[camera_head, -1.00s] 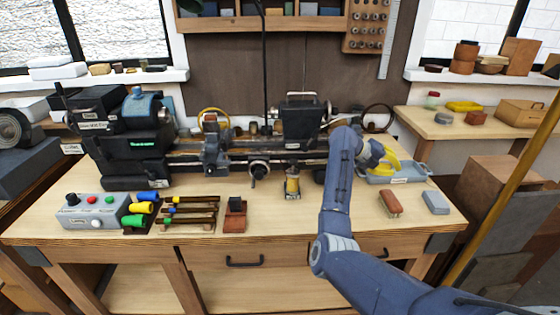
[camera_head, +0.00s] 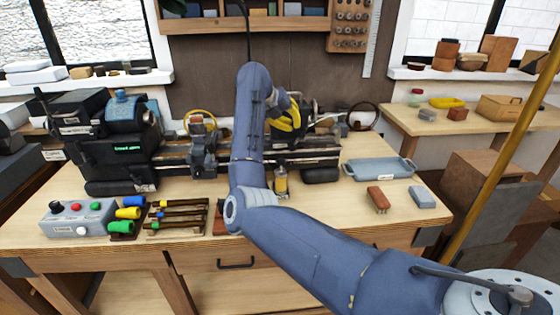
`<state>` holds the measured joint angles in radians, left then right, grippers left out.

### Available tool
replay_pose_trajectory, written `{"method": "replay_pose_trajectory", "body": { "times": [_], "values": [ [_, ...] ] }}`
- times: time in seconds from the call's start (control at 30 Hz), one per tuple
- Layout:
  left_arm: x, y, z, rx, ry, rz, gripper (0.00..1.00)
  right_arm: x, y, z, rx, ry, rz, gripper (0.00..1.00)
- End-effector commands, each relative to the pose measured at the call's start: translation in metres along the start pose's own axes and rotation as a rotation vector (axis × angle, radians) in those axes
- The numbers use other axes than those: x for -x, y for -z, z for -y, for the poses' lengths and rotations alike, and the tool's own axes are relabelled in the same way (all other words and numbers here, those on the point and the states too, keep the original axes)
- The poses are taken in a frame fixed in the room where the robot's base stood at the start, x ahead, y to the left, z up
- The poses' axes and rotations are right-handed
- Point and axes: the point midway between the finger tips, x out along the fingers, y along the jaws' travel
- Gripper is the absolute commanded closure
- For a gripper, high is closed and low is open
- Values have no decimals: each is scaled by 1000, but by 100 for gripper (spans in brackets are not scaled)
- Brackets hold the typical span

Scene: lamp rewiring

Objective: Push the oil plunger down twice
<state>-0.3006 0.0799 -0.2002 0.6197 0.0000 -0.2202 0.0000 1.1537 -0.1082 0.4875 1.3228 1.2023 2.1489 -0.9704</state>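A small oiler with a yellow body (camera_head: 281,182) stands on the bench just in front of the lathe, a little right of the picture's middle. Its top is at or behind the edge of my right arm, so I cannot make out the plunger clearly. My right gripper (camera_head: 288,118), with yellow on it, is above and behind the oiler in the picture, in front of the lathe carriage. Its fingertips are largely hidden by the wrist, so I cannot tell whether they are open or shut. I cannot see it touching the oiler. My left gripper is not in view.
The lathe (camera_head: 118,150) spans the back of the bench. A control box (camera_head: 77,219) and tool holders (camera_head: 178,216) lie at left. A grey tray (camera_head: 379,169), a brush (camera_head: 378,199) and a grey block (camera_head: 423,197) are at right. The bench between tray and oiler is mostly clear.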

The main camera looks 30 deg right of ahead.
Motion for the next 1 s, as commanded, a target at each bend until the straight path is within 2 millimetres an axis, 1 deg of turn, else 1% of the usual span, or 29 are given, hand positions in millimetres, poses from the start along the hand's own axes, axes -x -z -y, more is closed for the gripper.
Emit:
{"method": "replay_pose_trajectory", "body": {
  "times": [0.03, 0.1, 0.23, 0.33, 0.73, 0.87, 1.0],
  "values": [
    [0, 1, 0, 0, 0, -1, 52, 5, 1, -11, 16, -32, -1, 100],
    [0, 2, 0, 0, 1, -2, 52, 10, 2, -21, 32, -63, -2, 100],
    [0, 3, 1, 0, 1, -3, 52, 15, 4, -33, 52, -99, -3, 100],
    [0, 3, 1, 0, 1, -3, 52, 16, 4, -36, 56, -107, -3, 100],
    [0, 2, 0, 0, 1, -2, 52, 14, 6, -37, 57, -105, -3, 100],
    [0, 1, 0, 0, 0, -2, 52, 7, 10, -40, 58, -104, -4, 100],
    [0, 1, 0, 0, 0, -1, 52, -4, 16, -47, 58, -103, -5, 100]
  ]
}}
